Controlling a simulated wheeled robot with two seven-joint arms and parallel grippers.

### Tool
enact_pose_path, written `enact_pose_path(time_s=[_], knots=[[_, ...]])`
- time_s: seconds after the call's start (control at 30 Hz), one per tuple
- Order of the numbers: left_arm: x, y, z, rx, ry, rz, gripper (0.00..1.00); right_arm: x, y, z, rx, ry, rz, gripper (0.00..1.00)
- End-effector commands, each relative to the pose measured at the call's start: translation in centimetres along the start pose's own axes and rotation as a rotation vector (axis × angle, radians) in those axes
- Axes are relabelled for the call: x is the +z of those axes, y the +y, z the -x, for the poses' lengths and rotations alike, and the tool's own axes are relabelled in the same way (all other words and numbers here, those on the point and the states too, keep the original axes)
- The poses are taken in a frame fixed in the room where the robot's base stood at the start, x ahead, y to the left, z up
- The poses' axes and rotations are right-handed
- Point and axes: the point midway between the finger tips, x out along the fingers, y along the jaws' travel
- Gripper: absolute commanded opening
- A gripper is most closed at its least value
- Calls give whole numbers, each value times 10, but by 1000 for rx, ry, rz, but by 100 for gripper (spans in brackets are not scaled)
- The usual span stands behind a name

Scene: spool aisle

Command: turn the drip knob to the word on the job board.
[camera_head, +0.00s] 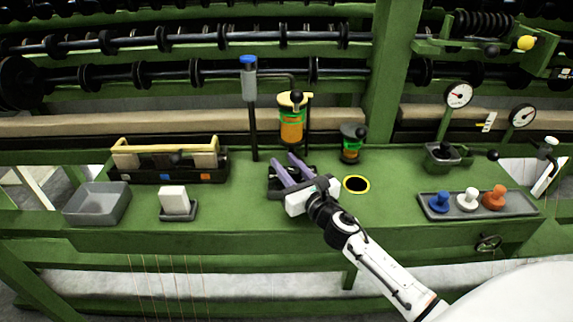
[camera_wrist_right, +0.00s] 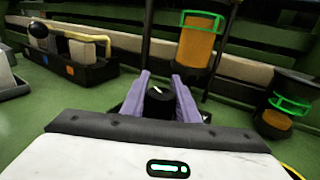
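The drip knob (camera_wrist_right: 160,101) is a black round knob with a white pointer line, seen between the fingers in the right wrist view. The pointer slants toward the upper left there; no words around the knob can be read. My right gripper (camera_head: 283,160) reaches over a dark base (camera_head: 277,194) on the green bench. Its two purple fingers (camera_wrist_right: 160,78) are apart, one on each side of the knob; firm contact is not visible. In the head view the gripper largely hides the knob. No readable job board shows. My left gripper is not in view.
An orange-filled oiler (camera_head: 291,128) and a smaller jar (camera_head: 351,147) stand behind the gripper. A yellow-rimmed hole (camera_head: 356,185) lies to its right. A grey bin (camera_head: 97,205) and a white block (camera_head: 173,199) are left. A tray (camera_head: 477,212) holds blue, white and orange knobs.

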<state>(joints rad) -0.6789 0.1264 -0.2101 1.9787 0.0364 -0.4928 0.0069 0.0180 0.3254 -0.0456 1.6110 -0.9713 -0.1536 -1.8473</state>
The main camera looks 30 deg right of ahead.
Motion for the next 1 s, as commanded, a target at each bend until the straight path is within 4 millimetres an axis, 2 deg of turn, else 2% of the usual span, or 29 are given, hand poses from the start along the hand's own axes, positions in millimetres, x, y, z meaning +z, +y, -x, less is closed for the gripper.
enact_pose_path(time_s=[0.37,1.0], knots=[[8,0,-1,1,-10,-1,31,0,-2,0,-81,-1,-4,5],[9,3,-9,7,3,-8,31,-1,-19,5,-551,-1,-3,5]])
